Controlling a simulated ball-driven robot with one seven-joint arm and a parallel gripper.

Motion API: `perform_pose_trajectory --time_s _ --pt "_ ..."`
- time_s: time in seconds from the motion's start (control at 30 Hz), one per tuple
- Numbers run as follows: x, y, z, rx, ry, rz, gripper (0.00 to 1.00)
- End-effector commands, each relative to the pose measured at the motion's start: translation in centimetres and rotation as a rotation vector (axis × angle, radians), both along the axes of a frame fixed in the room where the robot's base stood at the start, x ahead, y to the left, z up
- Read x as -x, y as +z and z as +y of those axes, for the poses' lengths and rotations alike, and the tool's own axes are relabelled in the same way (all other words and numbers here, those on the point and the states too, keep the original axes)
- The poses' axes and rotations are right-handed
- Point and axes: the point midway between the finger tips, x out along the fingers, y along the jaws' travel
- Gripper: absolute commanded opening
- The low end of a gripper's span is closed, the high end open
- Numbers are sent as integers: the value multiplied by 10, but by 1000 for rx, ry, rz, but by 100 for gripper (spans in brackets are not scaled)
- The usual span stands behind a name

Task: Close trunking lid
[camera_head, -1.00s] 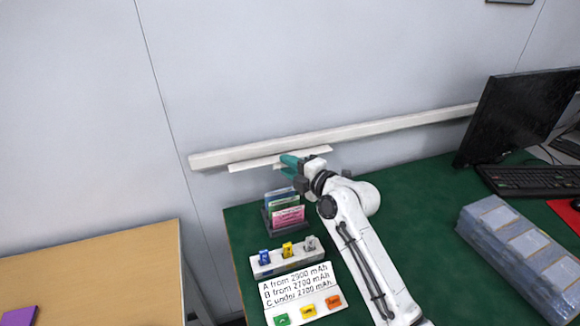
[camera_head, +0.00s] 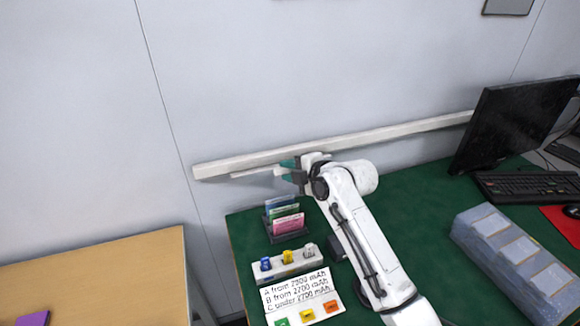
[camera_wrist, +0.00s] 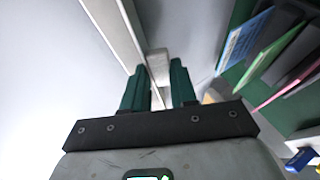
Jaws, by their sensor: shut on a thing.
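The white trunking (camera_head: 400,131) runs along the wall above the back of the green table. Its lid, a shorter white strip (camera_head: 247,174), is just below and in front of the trunking's left part. My gripper (camera_head: 286,168) has green fingers and is shut on the lid; the fingers also show in the wrist view (camera_wrist: 160,88), with the pale strip (camera_wrist: 159,64) between and beyond them. The lid's right part is mostly hidden by my gripper. I cannot tell whether the lid touches the trunking.
Below my gripper stands a dark rack (camera_head: 287,233) of coloured cards. In front are a white block (camera_head: 288,267) with coloured pieces and a lettered sign (camera_head: 297,291). A monitor (camera_head: 515,122) and a clear box (camera_head: 515,255) are at right. The table right of my arm is partly clear.

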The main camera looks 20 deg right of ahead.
Motion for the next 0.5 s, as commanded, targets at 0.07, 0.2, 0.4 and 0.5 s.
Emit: perform_pose_trajectory --time_s 0.07,0.2,0.4,0.5 --pt "-2 9 0 1 -1 69 0" --pt "-4 13 0 2 0 183 0" --pt "-7 17 -1 1 -2 318 0" --pt "-8 18 0 0 -1 370 0"
